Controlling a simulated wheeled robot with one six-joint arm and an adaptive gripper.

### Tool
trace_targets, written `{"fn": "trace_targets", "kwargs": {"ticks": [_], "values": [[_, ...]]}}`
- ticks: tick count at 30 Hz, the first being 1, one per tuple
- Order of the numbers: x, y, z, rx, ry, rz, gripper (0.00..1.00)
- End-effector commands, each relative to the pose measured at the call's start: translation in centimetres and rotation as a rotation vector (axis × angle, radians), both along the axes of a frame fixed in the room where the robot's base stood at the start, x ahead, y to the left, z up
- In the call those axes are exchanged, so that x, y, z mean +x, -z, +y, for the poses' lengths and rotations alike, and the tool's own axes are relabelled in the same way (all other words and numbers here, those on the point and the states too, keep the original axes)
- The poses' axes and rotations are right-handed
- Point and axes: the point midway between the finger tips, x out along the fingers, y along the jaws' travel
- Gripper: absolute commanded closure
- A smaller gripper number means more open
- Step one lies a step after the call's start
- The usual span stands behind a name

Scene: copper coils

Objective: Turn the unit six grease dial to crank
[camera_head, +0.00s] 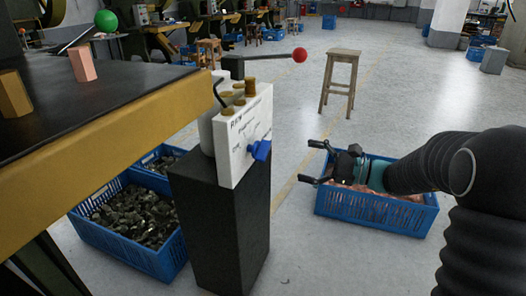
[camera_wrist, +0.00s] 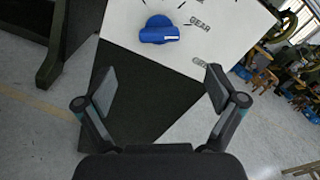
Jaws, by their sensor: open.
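The blue dial (camera_head: 260,150) is on the white front panel (camera_head: 238,138) of a unit on a black pedestal. In the wrist view the dial (camera_wrist: 158,31) shows near the top, with a white mark on its right part. Printed words around it include "GEAR"; the other labels are cut off or too small to read. My gripper (camera_head: 316,162) is open and empty, to the right of the panel and apart from it. In the wrist view my gripper (camera_wrist: 160,85) has its two fingers spread wide, below the dial.
A black pedestal (camera_head: 225,215) carries the unit. A lever with a red ball (camera_head: 299,55) sticks out above it. A table with a yellow edge (camera_head: 120,110) is at left. Blue crates stand beside the pedestal (camera_head: 150,255) and under my gripper (camera_head: 375,208). A wooden stool (camera_head: 343,75) stands behind.

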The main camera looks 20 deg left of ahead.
Motion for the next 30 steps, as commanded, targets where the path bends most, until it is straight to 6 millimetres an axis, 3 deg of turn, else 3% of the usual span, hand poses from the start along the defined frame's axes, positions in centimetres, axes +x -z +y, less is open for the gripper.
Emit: {"fn": "trace_targets", "kwargs": {"ticks": [18,24,30], "values": [[0.7,0.0,10.7,-0.004,-0.005,-0.001,0.06],[0.8,0.0,12.3,-0.003,-0.003,-0.002,0.06],[0.9,0.0,12.6,-0.003,-0.002,-0.002,0.06]]}}
